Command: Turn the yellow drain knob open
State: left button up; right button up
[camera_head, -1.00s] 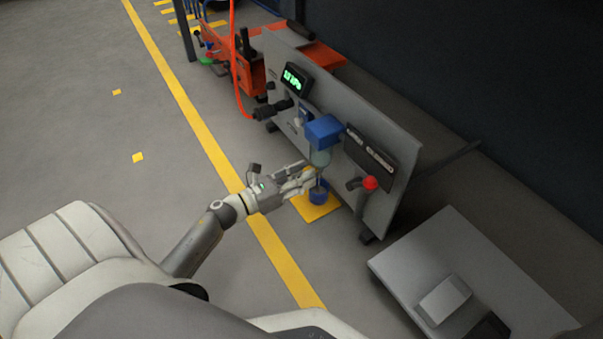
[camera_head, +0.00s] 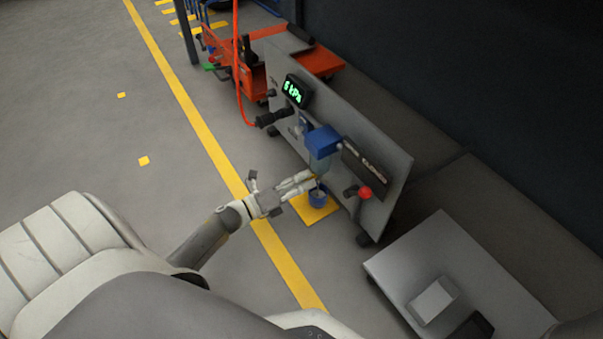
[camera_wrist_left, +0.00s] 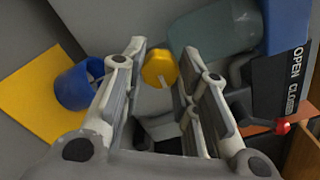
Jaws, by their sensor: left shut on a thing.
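The round yellow drain knob (camera_wrist_left: 159,68), with a pale slot mark on its face, sits between my left gripper's fingertips in the left wrist view. My left gripper (camera_head: 312,181) is shut on it, just under the clear bowl (camera_head: 318,164) of a unit with a blue top (camera_head: 322,140). The bowl also shows in the left wrist view (camera_wrist_left: 205,40). In the head view the fingers mostly hide the knob. My right gripper is out of view.
A blue cup (camera_head: 318,198) stands on a yellow floor mat (camera_head: 302,206) below the gripper. A red-knobbed lever (camera_head: 365,193) is on the grey panel (camera_head: 393,170) to the right. A green display (camera_head: 295,91) is upper left. A low grey table (camera_head: 470,255) stands at right.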

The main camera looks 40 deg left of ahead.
pick_arm(q)
jog(key=shift+n, duration=0.3)
jog(key=o, duration=1)
jog(key=v, duration=1.2)
jog(key=shift+a, duration=0.1)
